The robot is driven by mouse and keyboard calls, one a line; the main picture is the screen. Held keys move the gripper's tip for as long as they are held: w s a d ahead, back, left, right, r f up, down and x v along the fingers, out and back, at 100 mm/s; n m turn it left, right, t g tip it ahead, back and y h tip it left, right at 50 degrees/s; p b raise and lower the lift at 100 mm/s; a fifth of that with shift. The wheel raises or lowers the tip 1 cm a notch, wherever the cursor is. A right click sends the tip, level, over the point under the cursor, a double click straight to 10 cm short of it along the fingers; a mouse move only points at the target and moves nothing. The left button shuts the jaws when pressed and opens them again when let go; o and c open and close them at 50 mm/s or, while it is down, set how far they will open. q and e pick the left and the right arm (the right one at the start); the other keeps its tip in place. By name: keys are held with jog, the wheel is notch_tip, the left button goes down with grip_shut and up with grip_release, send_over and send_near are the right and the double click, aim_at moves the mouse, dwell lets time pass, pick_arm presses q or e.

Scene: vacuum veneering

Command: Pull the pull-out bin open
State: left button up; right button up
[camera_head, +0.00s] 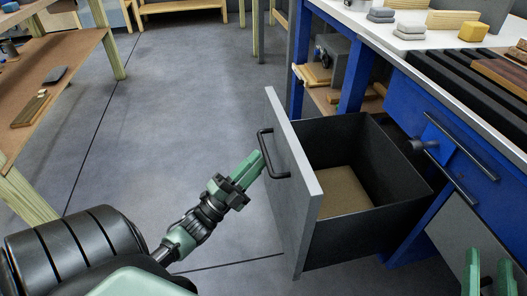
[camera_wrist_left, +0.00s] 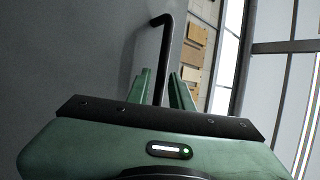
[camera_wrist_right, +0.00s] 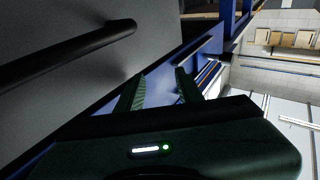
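The pull-out bin (camera_head: 372,150) stands out from the blue bench, with its dark box and brown floor exposed. Its grey front panel (camera_head: 292,190) carries a black bar handle (camera_head: 267,153). My left gripper (camera_head: 258,160) is at this handle from the left. In the left wrist view the handle bar (camera_wrist_left: 165,45) runs down between its fingers, with a narrow gap showing, so it looks open around the bar; contact cannot be told. My right gripper (camera_head: 490,275) is at the lower right, open and empty. In the right wrist view its fingers (camera_wrist_right: 160,82) are apart.
The blue bench (camera_head: 440,110) has another handle bar (camera_head: 460,185) and a lower grey panel (camera_head: 455,250) at right. Blocks, including a yellow one (camera_head: 473,31), sit on top. A wooden shelf unit (camera_head: 70,45) stands left. Grey floor (camera_head: 180,110) between is clear.

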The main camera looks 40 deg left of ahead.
pick_arm(q)
jog(key=shift+v, duration=2.05)
pick_arm(e)
jog(key=shift+d+f+g, duration=0.1)
jog(key=shift+f+g, duration=0.3)
jog(key=shift+f, duration=0.3)
